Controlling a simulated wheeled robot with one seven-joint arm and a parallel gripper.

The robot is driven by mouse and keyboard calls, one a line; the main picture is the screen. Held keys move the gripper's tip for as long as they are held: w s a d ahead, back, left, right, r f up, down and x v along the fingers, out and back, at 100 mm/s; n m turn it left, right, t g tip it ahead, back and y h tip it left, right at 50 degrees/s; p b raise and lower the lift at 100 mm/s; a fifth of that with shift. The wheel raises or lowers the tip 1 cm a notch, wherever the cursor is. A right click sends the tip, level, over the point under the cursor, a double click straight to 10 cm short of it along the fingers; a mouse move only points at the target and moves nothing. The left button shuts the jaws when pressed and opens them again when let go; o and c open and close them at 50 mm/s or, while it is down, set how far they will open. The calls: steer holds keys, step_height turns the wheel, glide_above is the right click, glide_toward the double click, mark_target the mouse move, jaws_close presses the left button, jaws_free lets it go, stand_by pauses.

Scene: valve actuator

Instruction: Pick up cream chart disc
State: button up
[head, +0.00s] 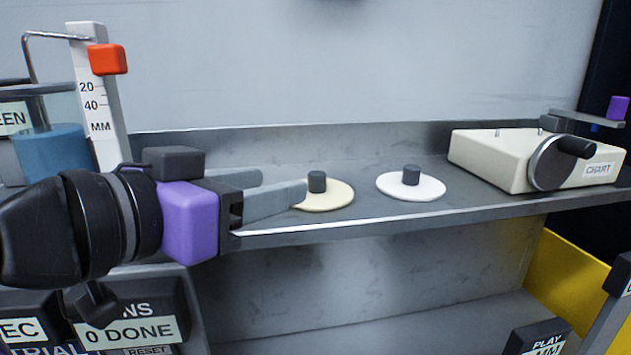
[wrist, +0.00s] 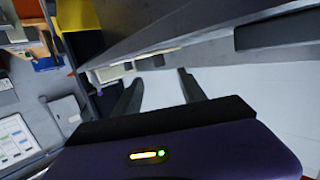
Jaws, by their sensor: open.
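The cream chart disc (head: 335,197) lies flat on the grey shelf (head: 250,226), with a dark grey knob standing at its middle. My gripper (head: 284,188) is open and comes in from the left, low over the shelf. In the head view its near finger overlaps the left edge of the disc, close to the knob. I cannot tell whether it touches. In the wrist view the two fingers of my gripper (wrist: 160,85) are apart with nothing clearly between them. I cannot make out the cream disc in the wrist view.
A white disc (head: 420,189) with a similar knob lies to the right of the cream one. A cream chart box (head: 500,162) with a crank stands at the shelf's right end. A scale post with a red block (head: 108,59) and a blue-filled container (head: 52,152) stand at left.

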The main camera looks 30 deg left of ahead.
mark_target(312, 177)
steer(key=shift+w, duration=0.7)
steer(key=p+x, duration=0.2)
steer(key=x, duration=0.4)
steer(key=shift+w+d+f+p, duration=0.1)
steer(key=shift+w+d+p, duration=0.2)
steer(key=shift+p, duration=0.1)
steer(key=shift+c, duration=0.2)
jaws_close()
